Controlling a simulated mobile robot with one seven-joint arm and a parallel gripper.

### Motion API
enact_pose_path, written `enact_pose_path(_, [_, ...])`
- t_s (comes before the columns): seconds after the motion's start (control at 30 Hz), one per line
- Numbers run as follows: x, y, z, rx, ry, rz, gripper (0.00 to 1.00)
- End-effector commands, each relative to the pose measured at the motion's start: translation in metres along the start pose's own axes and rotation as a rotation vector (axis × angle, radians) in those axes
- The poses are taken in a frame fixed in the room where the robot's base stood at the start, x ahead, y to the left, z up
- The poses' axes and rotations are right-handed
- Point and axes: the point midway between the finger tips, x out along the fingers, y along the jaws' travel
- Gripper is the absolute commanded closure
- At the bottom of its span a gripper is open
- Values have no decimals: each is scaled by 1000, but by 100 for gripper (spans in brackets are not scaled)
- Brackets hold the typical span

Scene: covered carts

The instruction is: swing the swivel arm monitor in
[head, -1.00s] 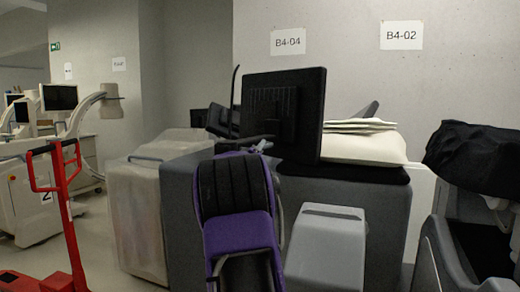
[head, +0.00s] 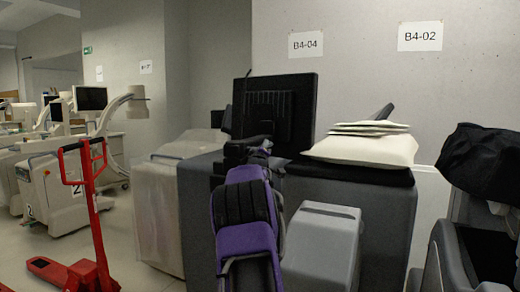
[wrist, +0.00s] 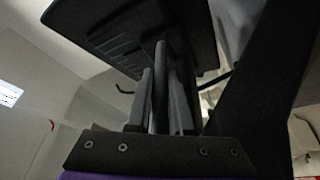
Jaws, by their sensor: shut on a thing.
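The swivel arm monitor (head: 292,108) is a black screen seen from behind, standing above the dark grey cart (head: 385,212) in the head view. In the wrist view its ribbed back (wrist: 110,38) fills the top. My gripper (head: 250,148) is at the monitor's lower left in the head view, at the end of my purple and black arm. In the wrist view my gripper (wrist: 163,100) has its two fingers on either side of a thin dark bar (wrist: 160,80) that runs up to the monitor's back. It is shut on this bar. The monitor's swivel joint is hidden.
White folded covers (head: 362,148) lie on the cart's top right of the monitor. A cart with a black cover (head: 484,160) stands at the right. A translucent-covered cart (head: 155,220) and a red pallet jack (head: 92,210) stand left. Open floor shows at lower left.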

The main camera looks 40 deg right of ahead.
Motion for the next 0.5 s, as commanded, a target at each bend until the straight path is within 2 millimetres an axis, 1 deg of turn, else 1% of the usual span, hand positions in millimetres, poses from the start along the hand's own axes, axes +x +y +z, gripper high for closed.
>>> enact_pose_path(0.03, [3, 3, 0, -1, 6, 2, 100])
enact_pose_path(0.13, [6, 4, 1, 2, 10, 0, 100])
enact_pose_path(0.47, [7, 3, 2, 2, 11, -3, 100])
enact_pose_path(0.5, [7, 3, 2, 2, 11, -3, 77])
